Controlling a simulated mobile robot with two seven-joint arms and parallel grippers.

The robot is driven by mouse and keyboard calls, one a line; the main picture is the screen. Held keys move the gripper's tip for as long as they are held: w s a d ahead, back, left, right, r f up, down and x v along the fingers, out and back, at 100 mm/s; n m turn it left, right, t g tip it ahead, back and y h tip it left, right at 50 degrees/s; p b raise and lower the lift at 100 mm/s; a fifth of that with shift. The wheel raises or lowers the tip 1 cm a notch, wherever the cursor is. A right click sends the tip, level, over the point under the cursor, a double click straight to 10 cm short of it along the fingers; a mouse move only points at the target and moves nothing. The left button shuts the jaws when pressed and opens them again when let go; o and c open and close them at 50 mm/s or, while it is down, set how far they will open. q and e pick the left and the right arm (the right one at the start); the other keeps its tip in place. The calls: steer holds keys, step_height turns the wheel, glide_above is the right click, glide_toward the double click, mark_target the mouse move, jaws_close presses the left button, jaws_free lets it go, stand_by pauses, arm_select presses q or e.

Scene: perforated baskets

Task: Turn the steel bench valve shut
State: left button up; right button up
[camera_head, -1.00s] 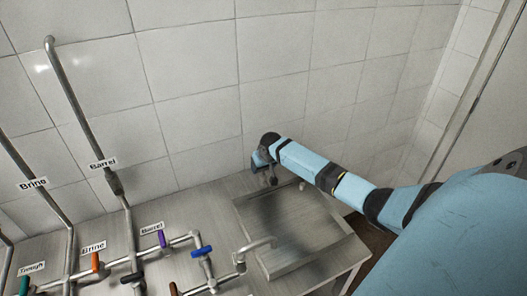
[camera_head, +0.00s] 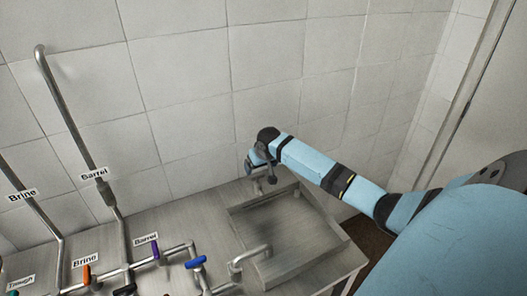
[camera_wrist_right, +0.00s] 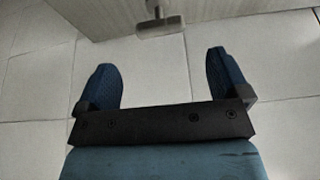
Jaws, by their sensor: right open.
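My right gripper (camera_head: 258,163) is at the back of the steel bench, close to the tiled wall. In the right wrist view its two blue fingers (camera_wrist_right: 162,66) are wide apart with nothing between them. A grey T-shaped handle (camera_wrist_right: 160,27) shows just beyond the fingertips, apart from them, on a beige surface; it looks like a valve handle, but I cannot be sure that it is the steel bench valve. In the head view my right arm and gripper hide part of that area. My left gripper is not in view.
Pipes with an orange handle (camera_head: 87,273), a purple handle (camera_head: 155,250) and a blue handle (camera_head: 196,262) stand at the left front. A bent spout (camera_head: 250,254) reaches over the recessed basin (camera_head: 330,250). The white tiled wall (camera_head: 190,60) closes off the back.

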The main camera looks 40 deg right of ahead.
steer(key=v, duration=0.7)
steer(key=shift+b, duration=0.35)
